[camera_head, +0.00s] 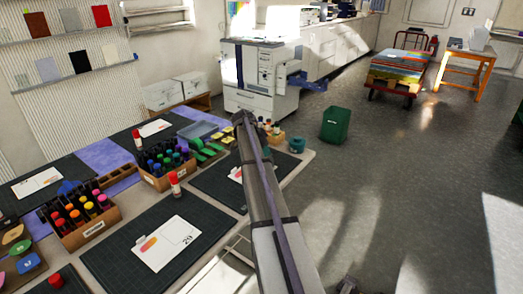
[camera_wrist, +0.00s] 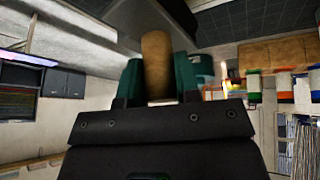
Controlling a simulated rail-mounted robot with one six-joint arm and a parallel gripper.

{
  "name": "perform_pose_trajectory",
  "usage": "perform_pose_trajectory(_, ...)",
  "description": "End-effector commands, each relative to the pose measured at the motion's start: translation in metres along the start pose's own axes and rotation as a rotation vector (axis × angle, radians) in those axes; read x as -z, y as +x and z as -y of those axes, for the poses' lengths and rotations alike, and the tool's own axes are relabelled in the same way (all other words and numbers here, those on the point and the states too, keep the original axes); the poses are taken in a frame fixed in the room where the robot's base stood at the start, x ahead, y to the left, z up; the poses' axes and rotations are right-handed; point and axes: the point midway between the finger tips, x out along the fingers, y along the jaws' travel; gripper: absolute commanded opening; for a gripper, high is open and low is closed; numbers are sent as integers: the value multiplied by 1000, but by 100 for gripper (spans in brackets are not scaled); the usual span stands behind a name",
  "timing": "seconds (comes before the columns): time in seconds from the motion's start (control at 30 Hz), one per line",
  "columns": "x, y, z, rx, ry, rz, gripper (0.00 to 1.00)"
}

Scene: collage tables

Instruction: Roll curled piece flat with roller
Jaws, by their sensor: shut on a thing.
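In the wrist view my gripper (camera_wrist: 158,80) has its green fingers shut on an upright tan cylindrical handle (camera_wrist: 157,55). A dark, blurred shape lies beyond the handle, and I cannot make out a roller head clearly. In the head view my arm runs over the right-hand cutting mat (camera_head: 208,185), and its fingers are not clearly seen. A white card (camera_head: 235,173) there is partly hidden by the arm. The front mat (camera_head: 115,262) bears a card (camera_head: 180,232) with an orange patch. I cannot tell which piece is curled.
Boxes of coloured bottles (camera_head: 82,236) and (camera_head: 165,183) stand among the mats. A teal pot (camera_head: 297,145) sits near the table's far right corner. A green bin (camera_head: 335,124) is on the open floor.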

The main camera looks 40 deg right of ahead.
Motion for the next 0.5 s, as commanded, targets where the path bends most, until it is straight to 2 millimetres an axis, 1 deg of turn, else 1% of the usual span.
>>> perform_pose_trajectory(0.1, 3, 2, -8, 0, 1, 1, 7)
perform_pose_trajectory(0.2, 4, 3, -10, 0, 1, 1, 7)
perform_pose_trajectory(0.37, 3, 2, -8, 0, 0, 1, 7)
perform_pose_trajectory(0.5, 0, 0, 1, 0, -1, 0, 7)
